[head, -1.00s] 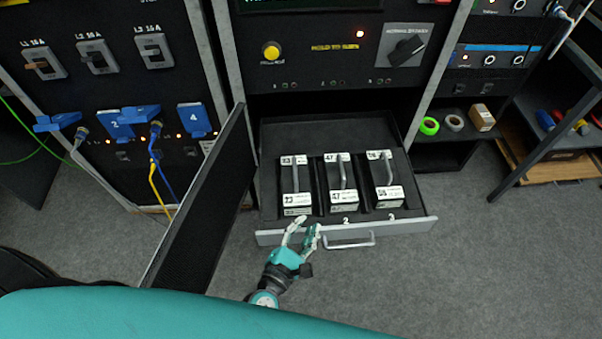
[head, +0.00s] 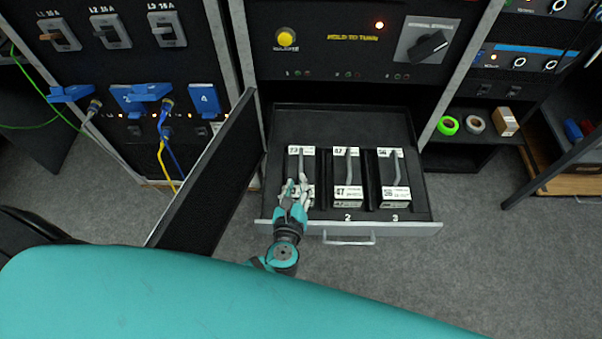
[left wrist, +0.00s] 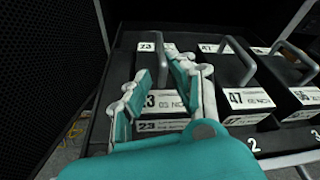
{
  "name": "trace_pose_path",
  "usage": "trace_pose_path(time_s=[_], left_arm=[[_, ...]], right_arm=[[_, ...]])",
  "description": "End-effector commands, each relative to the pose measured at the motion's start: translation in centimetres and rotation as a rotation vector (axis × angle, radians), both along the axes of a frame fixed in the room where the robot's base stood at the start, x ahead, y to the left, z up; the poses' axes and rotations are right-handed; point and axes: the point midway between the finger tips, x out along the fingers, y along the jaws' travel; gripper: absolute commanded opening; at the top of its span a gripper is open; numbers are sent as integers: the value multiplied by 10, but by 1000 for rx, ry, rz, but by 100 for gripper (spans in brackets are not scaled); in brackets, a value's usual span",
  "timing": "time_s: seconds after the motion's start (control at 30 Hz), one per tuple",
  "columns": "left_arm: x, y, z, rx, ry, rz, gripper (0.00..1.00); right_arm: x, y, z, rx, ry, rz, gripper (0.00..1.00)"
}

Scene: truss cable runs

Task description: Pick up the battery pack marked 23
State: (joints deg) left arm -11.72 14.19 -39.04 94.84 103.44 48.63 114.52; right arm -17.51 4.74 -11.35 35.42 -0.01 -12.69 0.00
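The battery pack marked 23 (head: 301,153) sits in the leftmost slot of the open drawer (head: 430,217), with a grey bar handle on top. It also shows in the left wrist view (left wrist: 160,126), with 23 on its labels. My left gripper (head: 293,185) is over the front end of this pack and hides part of it. In the left wrist view my left gripper (left wrist: 155,68) is open, its fingers apart above the pack near the handle. Whether it touches the pack I cannot tell. My right gripper is not in view.
Packs marked 47 (head: 347,190) and 56 (head: 395,193) stand in the slots to the right. A dark mesh door panel (head: 205,175) stands open left of the drawer. Blue plugs with cables (head: 150,92) are at the left. The floor right of the drawer is clear.

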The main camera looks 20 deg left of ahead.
Motion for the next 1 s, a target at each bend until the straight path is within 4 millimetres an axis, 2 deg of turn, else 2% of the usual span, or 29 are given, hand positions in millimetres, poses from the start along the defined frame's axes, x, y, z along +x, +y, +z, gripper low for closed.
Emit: trace_pose_path(time_s=[0.1,0.27,0.43,0.6,0.9,0.93,1.0], left_arm=[[14,2,1,2,-1,-1,23],[24,4,0,2,-1,0,23],[50,9,2,5,-3,-1,23],[71,12,-7,3,0,-3,23],[77,13,-9,0,1,-2,23],[77,13,-9,1,1,-2,22],[77,13,-9,1,1,-2,13]], right_arm=[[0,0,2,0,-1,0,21],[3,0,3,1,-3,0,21],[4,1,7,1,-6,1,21],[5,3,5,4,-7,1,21],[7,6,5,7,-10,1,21],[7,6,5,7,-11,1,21],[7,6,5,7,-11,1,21]])
